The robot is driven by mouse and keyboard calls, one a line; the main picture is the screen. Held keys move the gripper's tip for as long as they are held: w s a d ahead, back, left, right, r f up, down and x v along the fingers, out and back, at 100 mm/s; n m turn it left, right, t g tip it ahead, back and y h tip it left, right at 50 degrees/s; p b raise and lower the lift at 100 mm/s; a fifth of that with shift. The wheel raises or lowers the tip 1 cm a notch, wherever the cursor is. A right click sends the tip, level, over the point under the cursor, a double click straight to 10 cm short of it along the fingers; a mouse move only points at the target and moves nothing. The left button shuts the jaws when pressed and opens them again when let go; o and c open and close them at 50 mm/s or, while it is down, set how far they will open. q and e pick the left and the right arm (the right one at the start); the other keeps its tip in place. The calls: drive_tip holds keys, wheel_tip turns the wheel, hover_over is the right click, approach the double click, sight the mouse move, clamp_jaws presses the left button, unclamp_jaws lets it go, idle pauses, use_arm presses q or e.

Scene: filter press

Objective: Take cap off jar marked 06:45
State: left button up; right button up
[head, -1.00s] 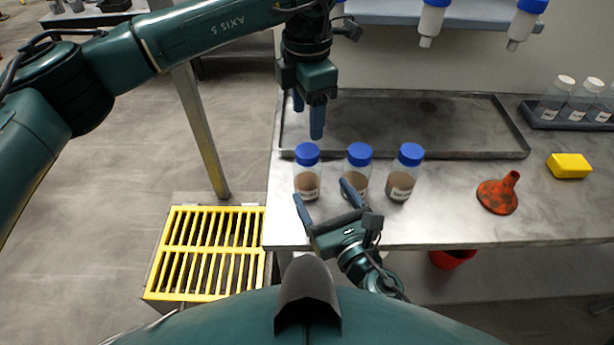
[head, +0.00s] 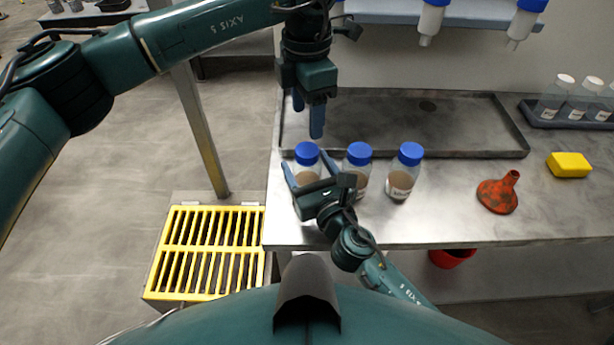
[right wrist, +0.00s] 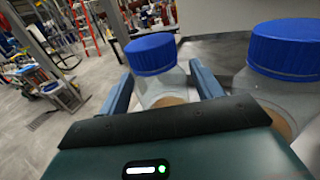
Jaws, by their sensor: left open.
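Three clear jars with blue caps and brown contents stand upright in a row on the metal bench: left jar (head: 307,174), middle jar (head: 361,180), right jar (head: 402,178). Their labels are too small or hidden to read a time. My right gripper (head: 307,164) is open, its fingers on either side of the left jar below its blue cap (head: 307,153). In the right wrist view this jar (right wrist: 159,85) stands between the fingers, with a gap showing at the left finger; another capped jar (right wrist: 285,65) is at right. My left gripper (head: 308,117) is open and empty, pointing down above and behind the left jar.
A shallow grey tray (head: 450,143) lies behind the jars. An orange funnel (head: 498,195), yellow sponge (head: 569,165) and rack of white-capped bottles (head: 570,118) are at right. Blue-capped bottles hang from a shelf (head: 470,15) above. A yellow grate (head: 205,250) is left of the bench.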

sight(307, 150)
drive_tip(key=c, duration=1.4)
use_arm(q)
drive_tip(key=m, duration=0.4)
drive_tip(key=shift+m, duration=0.3)
drive_tip(key=m, duration=0.8)
drive_tip(key=shift+m, duration=0.3)
drive_tip(key=m, duration=0.8)
drive_tip(key=shift+m, duration=0.3)
drive_tip(key=m, duration=0.4)
drive_tip(key=shift+m, duration=0.4)
drive_tip(key=shift+f, duration=0.5)
wheel_tip(307, 150, down, 7)
drive_tip(key=shift+c, duration=0.6)
